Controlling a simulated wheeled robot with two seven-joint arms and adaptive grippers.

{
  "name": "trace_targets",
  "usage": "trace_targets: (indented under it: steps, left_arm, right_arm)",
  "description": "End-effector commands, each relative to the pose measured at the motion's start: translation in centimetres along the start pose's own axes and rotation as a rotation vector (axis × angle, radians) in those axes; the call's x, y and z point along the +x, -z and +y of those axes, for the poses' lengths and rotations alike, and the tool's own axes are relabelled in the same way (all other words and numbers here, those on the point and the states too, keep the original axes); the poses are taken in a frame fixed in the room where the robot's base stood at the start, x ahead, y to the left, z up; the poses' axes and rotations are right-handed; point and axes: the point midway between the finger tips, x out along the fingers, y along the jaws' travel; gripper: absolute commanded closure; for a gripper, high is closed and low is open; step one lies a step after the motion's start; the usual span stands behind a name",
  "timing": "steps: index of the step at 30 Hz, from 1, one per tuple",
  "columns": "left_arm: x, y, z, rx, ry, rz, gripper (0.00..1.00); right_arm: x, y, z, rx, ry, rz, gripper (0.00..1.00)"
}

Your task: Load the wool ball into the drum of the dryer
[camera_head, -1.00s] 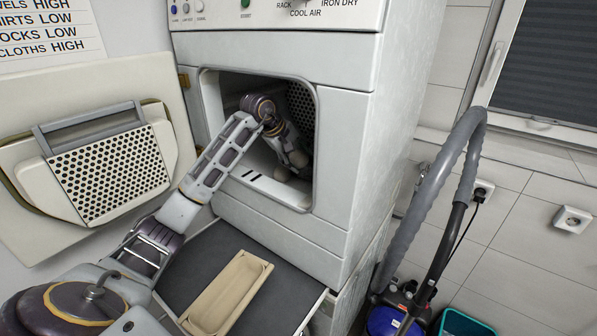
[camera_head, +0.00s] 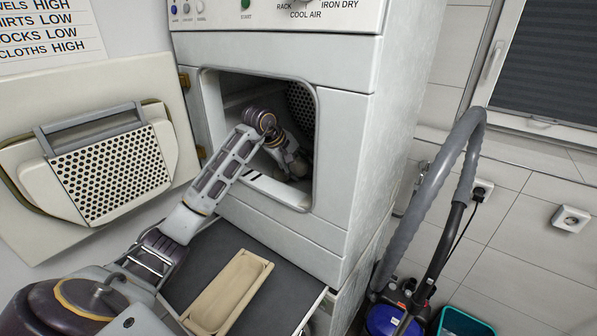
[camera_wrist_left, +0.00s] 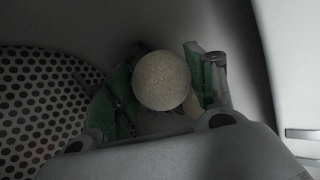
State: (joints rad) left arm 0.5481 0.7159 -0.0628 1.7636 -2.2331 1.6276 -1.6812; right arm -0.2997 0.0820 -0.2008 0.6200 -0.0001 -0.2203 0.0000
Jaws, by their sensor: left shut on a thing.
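The pale, round wool ball (camera_wrist_left: 162,80) shows in the left wrist view between the two green-padded fingers of my left gripper (camera_wrist_left: 160,88). The gripper is shut on it. In the head view my left arm reaches through the open door of the dryer (camera_head: 345,130), and the left gripper (camera_head: 293,165) is inside the drum opening. The ball cannot be made out in the head view. The perforated back wall of the drum shows in the head view (camera_head: 300,105) and at the left of the left wrist view (camera_wrist_left: 40,105). My right gripper is not in view.
The dryer door (camera_head: 110,165) hangs open at the left. A beige tray (camera_head: 228,292) lies on a dark surface (camera_head: 205,258) below the opening. The opening's rim is close around my arm.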

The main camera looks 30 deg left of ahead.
Motion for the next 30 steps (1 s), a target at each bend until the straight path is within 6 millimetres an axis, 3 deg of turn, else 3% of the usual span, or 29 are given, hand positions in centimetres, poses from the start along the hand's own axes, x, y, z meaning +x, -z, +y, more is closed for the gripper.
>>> trace_targets:
  steps: [9,30]
  left_arm:
    - [1.9,-0.1,-0.9,0.0,-0.001,-0.004,0.7]
    - [2.7,0.1,-1.3,0.002,0.0,-0.001,0.7]
  right_arm:
    - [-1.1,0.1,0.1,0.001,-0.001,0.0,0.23]
    - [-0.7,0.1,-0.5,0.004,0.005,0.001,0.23]
